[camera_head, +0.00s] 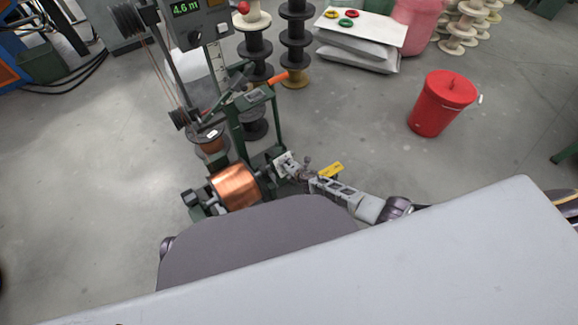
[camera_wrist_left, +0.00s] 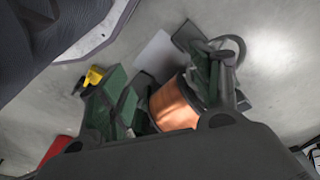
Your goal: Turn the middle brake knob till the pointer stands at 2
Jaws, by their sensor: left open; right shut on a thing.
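A copper spool (camera_head: 237,187) lies in the low green stand at the centre left in the head view. It also shows in the left wrist view (camera_wrist_left: 172,107). My right gripper (camera_head: 287,166) reaches in from the right and is shut at the right end of this stand, on what looks like a brake knob. Its fingers hide the knob, so I cannot tell which one it is. The pointer and numbers are too small to read. My left gripper (camera_wrist_left: 160,85) is open, with the spool in its camera's sight; it is hidden in the head view.
A yellow tag (camera_head: 330,170) is beside my right gripper. A display (camera_head: 187,9) reads 4.6 m. A green post frame (camera_head: 239,130) stands behind the spool, with stacks of dark spools (camera_head: 296,40) farther back. A red bin (camera_head: 440,103) stands at the right; floor around it is clear.

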